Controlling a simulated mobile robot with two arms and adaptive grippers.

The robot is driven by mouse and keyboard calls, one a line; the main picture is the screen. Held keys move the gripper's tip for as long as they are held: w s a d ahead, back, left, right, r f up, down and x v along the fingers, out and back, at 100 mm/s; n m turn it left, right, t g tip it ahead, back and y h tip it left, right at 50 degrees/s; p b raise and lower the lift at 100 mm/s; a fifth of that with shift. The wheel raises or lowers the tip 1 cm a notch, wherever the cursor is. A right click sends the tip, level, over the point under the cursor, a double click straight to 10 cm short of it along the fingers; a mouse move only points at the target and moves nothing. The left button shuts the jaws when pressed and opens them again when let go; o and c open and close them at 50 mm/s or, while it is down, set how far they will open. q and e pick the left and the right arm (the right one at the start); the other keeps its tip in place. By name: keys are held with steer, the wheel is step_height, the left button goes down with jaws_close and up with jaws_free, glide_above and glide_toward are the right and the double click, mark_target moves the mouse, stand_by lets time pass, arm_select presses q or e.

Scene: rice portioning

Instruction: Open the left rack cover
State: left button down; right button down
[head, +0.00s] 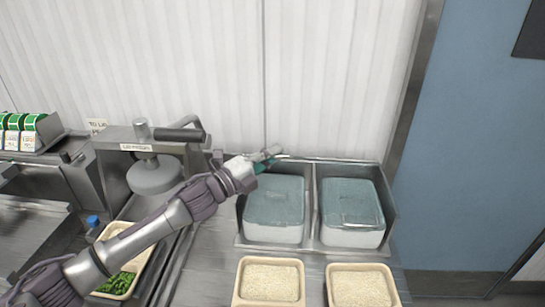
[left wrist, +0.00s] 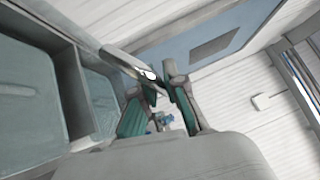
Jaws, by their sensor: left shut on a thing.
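The left rack cover (head: 275,205) is a translucent teal lid lying over the left compartment of the metal rack (head: 314,215) in the head view. It looks down on its white container. My left gripper (head: 270,158) is at the rear left corner of the rack, above and behind the cover. In the left wrist view my left gripper (left wrist: 165,90) is closed beside a silver rim (left wrist: 122,62). Its fingers hide just what is between them. The right gripper is not in view.
A matching right cover (head: 350,203) sits beside the left one. Two rice trays (head: 236,300) (head: 333,300) stand in front of the rack. A press-like machine (head: 150,140) stands to the left, and a tray of greens (head: 146,275) is partly behind my arm. A white wall is close behind.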

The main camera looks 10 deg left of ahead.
arm_select(q)
steer(key=c, duration=1.2)
jaws_free()
steer(key=shift+s, duration=0.1)
steer(key=shift+s+a+f, duration=0.1)
steer(key=shift+s+a, duration=0.1)
steer(key=shift+a, duration=0.1)
steer(key=v, duration=1.1)
steer(key=shift+s+a, duration=0.1)
steer(key=shift+s, duration=0.1)
